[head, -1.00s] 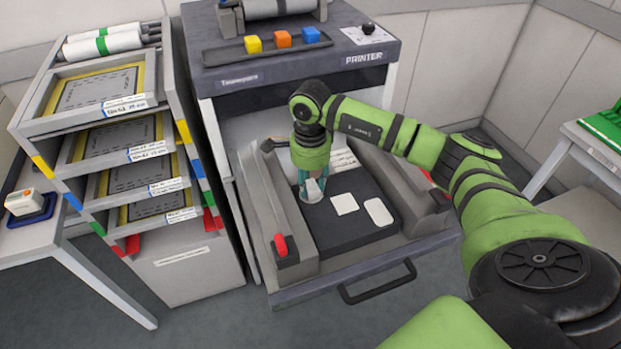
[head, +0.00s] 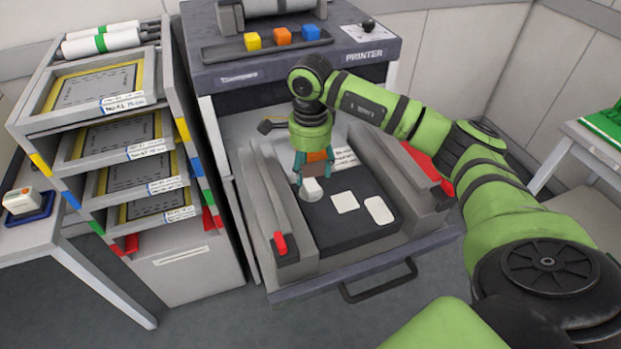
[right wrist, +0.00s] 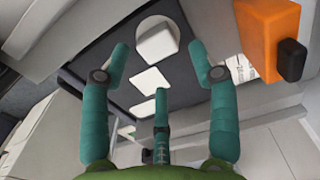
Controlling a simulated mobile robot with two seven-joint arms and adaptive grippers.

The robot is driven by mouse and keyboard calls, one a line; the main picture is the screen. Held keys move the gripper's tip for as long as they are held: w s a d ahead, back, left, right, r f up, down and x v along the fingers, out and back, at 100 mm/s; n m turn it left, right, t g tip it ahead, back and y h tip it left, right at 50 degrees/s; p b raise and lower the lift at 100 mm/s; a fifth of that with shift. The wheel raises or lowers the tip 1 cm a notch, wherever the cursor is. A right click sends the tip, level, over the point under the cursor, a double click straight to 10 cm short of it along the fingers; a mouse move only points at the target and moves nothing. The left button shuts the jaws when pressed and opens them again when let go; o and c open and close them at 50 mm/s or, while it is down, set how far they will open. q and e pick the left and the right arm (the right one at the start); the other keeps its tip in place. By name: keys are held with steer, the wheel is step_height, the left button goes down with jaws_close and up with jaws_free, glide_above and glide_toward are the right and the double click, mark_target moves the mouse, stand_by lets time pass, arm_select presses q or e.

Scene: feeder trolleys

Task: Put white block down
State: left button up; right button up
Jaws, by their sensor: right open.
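The white block (head: 312,189) stands at the left end of a row on the dark bed (head: 332,222) of the pulled-out printer drawer. It also shows in the right wrist view (right wrist: 158,42), between and beyond the fingertips. Two flat white shapes, one squarish (head: 345,203) and one rounded (head: 379,211), lie to its right on the bed. My right gripper (head: 323,168) is open and empty just above and behind the block, its teal fingers spread apart. My left gripper is not in view.
Grey rails flank the bed, with a red clamp (head: 281,243) at the left front. The printer top (head: 225,80) holds yellow, orange and blue cubes. A rack of framed screens (head: 150,150) stands close on the left. A side table (head: 30,235) is further left.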

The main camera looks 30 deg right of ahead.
mark_target(310, 183)
step_height(310, 183, up, 8)
steer(key=shift+b, duration=0.45)
